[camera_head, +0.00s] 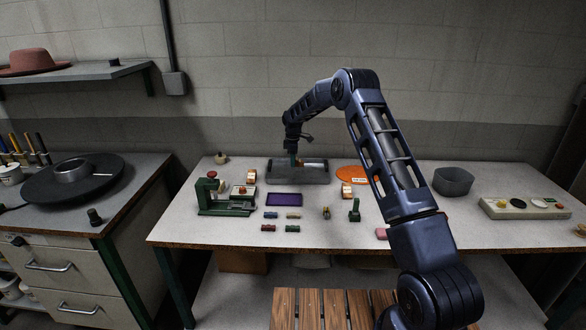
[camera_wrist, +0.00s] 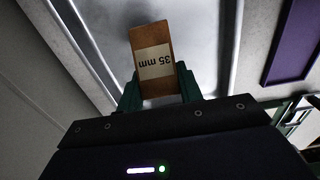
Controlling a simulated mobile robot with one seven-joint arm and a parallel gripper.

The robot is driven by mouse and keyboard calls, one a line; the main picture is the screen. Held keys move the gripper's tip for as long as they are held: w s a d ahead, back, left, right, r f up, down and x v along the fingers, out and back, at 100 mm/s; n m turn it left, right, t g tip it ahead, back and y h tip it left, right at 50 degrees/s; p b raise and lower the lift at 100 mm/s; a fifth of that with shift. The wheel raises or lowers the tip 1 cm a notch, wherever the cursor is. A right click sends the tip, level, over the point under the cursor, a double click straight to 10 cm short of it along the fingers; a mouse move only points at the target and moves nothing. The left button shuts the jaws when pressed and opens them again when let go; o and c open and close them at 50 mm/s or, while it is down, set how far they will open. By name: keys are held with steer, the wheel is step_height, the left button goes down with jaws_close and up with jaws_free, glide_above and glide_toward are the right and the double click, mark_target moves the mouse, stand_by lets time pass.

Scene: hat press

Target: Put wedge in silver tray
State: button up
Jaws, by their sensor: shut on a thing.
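A brown wooden wedge (camera_wrist: 151,45) with a white "35 mm" label is between the green fingers of my gripper (camera_wrist: 158,88) in the wrist view. My gripper is shut on it. The silver tray (camera_wrist: 200,45) lies behind the wedge in that view. In the head view the tray (camera_head: 285,178) is a grey metal tray at the back of the table, and my gripper (camera_head: 294,163) is over it. I cannot tell whether the wedge touches the tray floor.
A purple tray (camera_head: 287,200) and a green press-like tool (camera_head: 222,198) stand in front of the silver tray. An orange disc (camera_head: 352,175) lies right of it. Several small coloured pieces lie nearer the front. A dark grey bowl (camera_head: 453,181) stands at the right.

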mark_target(293, 173)
steer(key=shift+f, duration=2.1)
steer(key=shift+f, duration=0.1)
steer(key=o, duration=1)
